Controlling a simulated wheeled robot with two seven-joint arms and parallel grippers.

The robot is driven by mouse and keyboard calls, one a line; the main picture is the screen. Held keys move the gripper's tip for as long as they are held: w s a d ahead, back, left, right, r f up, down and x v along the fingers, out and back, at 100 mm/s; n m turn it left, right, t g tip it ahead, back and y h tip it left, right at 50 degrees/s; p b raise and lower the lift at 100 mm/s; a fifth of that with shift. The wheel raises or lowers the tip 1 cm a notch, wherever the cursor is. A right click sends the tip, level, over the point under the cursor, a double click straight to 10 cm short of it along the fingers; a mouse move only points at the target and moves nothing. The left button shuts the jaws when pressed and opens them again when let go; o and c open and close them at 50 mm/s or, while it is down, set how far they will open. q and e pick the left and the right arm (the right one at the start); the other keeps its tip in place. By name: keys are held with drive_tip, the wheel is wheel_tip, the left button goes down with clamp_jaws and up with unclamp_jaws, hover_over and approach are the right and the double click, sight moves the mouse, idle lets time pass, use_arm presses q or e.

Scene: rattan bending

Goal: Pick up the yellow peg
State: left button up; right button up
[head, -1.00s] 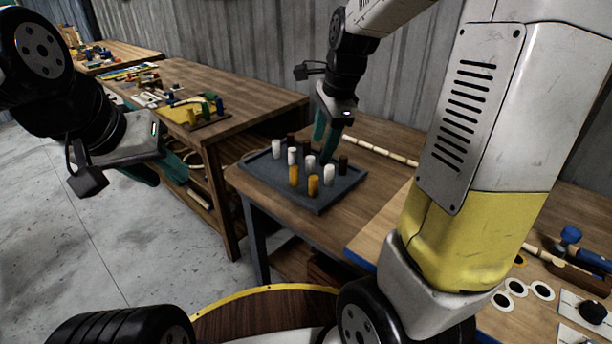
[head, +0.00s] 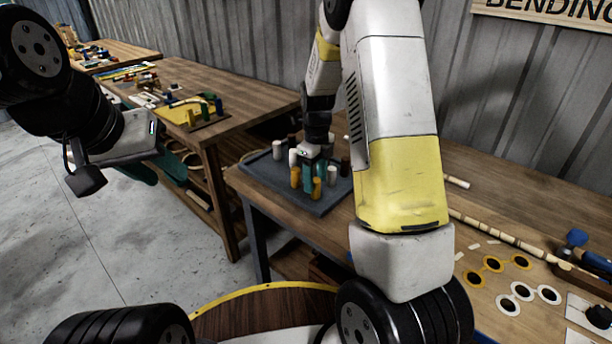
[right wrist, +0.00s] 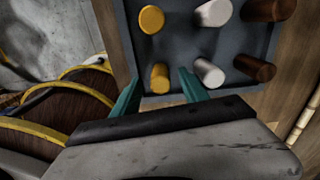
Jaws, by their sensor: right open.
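Two yellow pegs (head: 295,178) (head: 316,188) stand upright in the grey tray (head: 322,206). In the right wrist view one yellow peg (right wrist: 160,79) shows between the fingertips of my open right gripper (right wrist: 159,84), with gaps on both sides. The other yellow peg (right wrist: 151,19) stands further up in that view. In the head view my right gripper (head: 310,172) is down among the pegs and partly hides them. My left gripper (head: 158,170) is open and empty, in the air at the left, away from the tray.
White pegs (right wrist: 208,72) and brown pegs (right wrist: 255,68) stand close beside the right gripper in the tray. A bamboo pole (head: 500,236) lies on the bench at right. Another workbench (head: 240,97) with tools stands at left.

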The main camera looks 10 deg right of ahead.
drive_tip(key=shift+f, duration=0.65)
clamp_jaws()
drive_tip(key=shift+r, duration=0.15)
